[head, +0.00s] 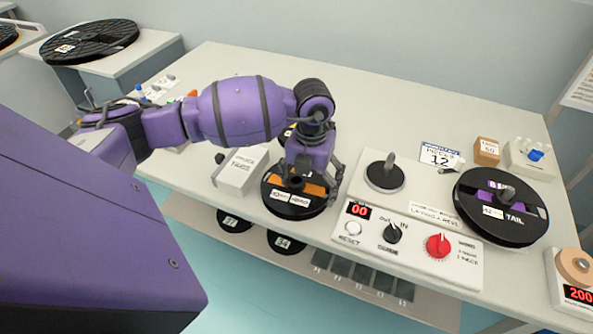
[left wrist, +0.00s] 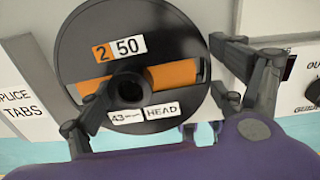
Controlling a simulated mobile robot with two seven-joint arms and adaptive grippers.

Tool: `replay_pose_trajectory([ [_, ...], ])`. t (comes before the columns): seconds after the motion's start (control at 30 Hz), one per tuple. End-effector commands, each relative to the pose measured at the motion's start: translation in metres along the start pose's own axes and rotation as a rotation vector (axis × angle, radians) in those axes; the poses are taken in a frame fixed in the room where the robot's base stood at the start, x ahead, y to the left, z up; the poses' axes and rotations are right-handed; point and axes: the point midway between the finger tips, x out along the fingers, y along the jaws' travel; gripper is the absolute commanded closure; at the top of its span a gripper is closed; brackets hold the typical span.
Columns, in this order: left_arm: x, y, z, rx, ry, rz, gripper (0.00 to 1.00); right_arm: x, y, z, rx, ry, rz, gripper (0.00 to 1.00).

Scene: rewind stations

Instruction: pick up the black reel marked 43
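The black reel marked 43 (head: 298,212) lies flat on the bench, with an orange core band and white labels reading 43 and HEAD. In the left wrist view the reel (left wrist: 165,52) fills the centre, with its hub hole and a 2 50 label showing. My left gripper (head: 311,177) is directly above the reel, pointing down, with its fingers spread. In the left wrist view its two fingers stand apart over the reel, one on each side of the hub, with nothing between them. Whether they touch the reel is unclear. My right gripper is not in view.
A white SPLICE TABS box (head: 240,173) stands close left of the reel. A control panel (head: 410,244) with knobs and a spindle plate (head: 384,177) lie to the right. A black TAIL reel (head: 500,231) sits further right. More reels (head: 286,243) lie on the lower shelf.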

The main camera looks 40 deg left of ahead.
Motion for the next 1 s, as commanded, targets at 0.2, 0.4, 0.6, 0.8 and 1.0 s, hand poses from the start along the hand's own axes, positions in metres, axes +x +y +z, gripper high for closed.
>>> replay_pose_trajectory([
  [0.2, 0.0, 0.0, 0.0, 0.0, 0.0, 0.0, 0.47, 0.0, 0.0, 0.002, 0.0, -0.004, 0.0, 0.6],
  [0.4, -0.001, 0.0, 0.0, 0.0, -0.001, 0.0, 0.47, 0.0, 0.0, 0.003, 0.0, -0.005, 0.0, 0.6],
  [0.6, -0.015, 0.0, 0.001, -0.001, -0.001, 0.0, 0.47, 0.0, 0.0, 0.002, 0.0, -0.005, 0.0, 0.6],
  [0.8, -0.046, -0.001, -0.011, 0.003, -0.003, 0.0, 0.47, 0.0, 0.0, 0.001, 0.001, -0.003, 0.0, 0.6],
  [1.0, -0.093, -0.003, -0.051, 0.004, -0.005, 0.002, 0.47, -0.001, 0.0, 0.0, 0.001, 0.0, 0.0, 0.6],
])
